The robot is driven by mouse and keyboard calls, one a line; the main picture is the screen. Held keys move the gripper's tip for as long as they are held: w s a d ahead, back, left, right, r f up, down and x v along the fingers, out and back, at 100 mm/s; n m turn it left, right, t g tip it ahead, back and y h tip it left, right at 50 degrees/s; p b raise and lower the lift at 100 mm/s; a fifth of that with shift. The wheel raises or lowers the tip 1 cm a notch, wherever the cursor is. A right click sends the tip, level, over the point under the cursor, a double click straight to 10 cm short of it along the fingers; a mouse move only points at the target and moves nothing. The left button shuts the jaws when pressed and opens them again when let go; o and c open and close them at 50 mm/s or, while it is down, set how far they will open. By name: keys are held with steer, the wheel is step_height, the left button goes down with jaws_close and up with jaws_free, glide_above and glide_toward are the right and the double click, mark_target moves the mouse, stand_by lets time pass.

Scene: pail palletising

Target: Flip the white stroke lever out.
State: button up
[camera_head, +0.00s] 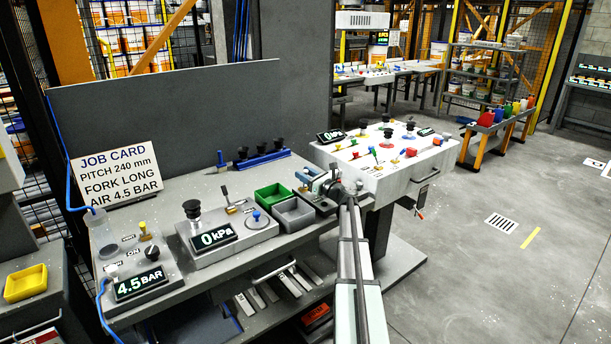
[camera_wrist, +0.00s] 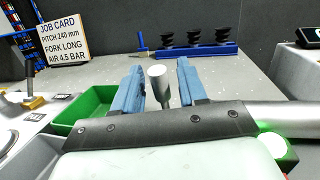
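My gripper (camera_head: 317,184) is over the right end of the grey bench, by the grey bin. In the wrist view its two blue fingers (camera_wrist: 160,68) are apart. A pale grey-white lever-like post (camera_wrist: 158,76) with a cylindrical head shows between them, with a visible gap to each finger. It looks like the stroke lever, but I cannot be sure. Its lower end is hidden behind the dark gripper body. In the head view my arm and gripper hide this post.
A green bin (camera_head: 273,195) and a grey bin (camera_head: 293,214) stand left of my gripper. A blue rack (camera_head: 262,159) with black suction cups is behind. A 0 kPa console (camera_head: 232,240) is further left. A white panel (camera_head: 400,172) with coloured knobs stands at right.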

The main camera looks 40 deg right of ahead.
steer(key=shift+s, duration=0.1)
steer(key=v, duration=1.3)
steer(key=shift+s+d, duration=0.1)
steer(key=shift+s, duration=0.2)
steer(key=shift+r+g, duration=0.5)
steer(key=shift+r, duration=0.4)
steer(key=shift+w+r, duration=0.15)
steer(key=shift+r, duration=0.1)
steer(key=x, duration=1.3)
steer(key=shift+w+f, duration=0.2)
steer(key=shift+f, duration=0.05)
jaws_close()
